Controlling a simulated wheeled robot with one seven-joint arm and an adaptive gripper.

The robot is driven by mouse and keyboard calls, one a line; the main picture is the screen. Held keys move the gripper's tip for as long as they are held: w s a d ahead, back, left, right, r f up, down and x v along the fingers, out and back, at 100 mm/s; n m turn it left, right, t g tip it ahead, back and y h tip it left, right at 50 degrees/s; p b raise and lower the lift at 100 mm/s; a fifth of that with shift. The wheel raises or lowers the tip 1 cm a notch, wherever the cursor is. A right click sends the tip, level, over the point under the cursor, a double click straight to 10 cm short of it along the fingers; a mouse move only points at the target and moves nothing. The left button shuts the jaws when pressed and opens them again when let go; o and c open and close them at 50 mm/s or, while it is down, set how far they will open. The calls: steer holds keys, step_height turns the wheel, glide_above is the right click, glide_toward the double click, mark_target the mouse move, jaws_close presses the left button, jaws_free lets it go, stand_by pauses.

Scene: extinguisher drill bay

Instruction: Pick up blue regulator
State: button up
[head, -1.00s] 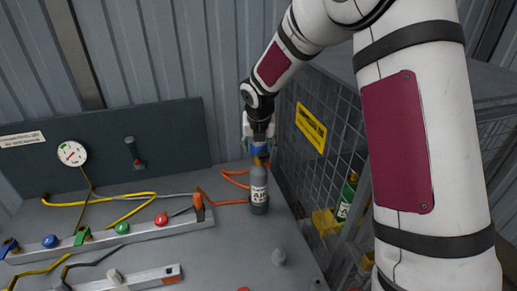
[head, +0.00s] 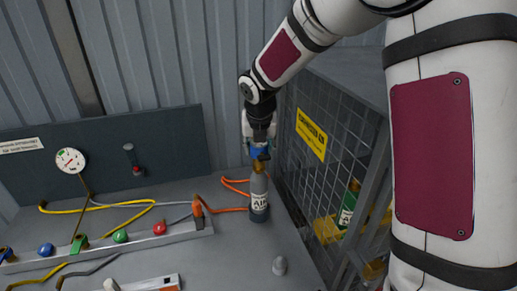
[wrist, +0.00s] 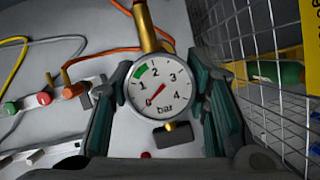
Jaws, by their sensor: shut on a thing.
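The blue regulator (head: 259,153) shows in the head view at the top of a grey air cylinder (head: 259,198), with a brass fitting between them. The cylinder stands upright on the bench. My gripper (head: 259,146) comes down from above and is shut on the regulator. In the wrist view the regulator's white gauge (wrist: 160,87), marked bar, sits between the two dark green fingers of my gripper (wrist: 165,80). Its red needle points near zero. The regulator's blue body is hidden there. I cannot tell whether the brass fitting is still seated in the cylinder.
A wire mesh cage (head: 325,150) with a yellow sign (head: 311,134) and a green cylinder (head: 347,204) is close on the right. An orange hose (head: 226,210) and a rail of coloured knobs (head: 180,231) lie left.

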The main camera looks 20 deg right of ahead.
steer(key=s+a+r+p, duration=0.1)
steer(key=s+a+r, duration=0.1)
steer(key=s, duration=1.1)
steer(key=shift+a, duration=0.7)
steer(key=shift+w, duration=0.15)
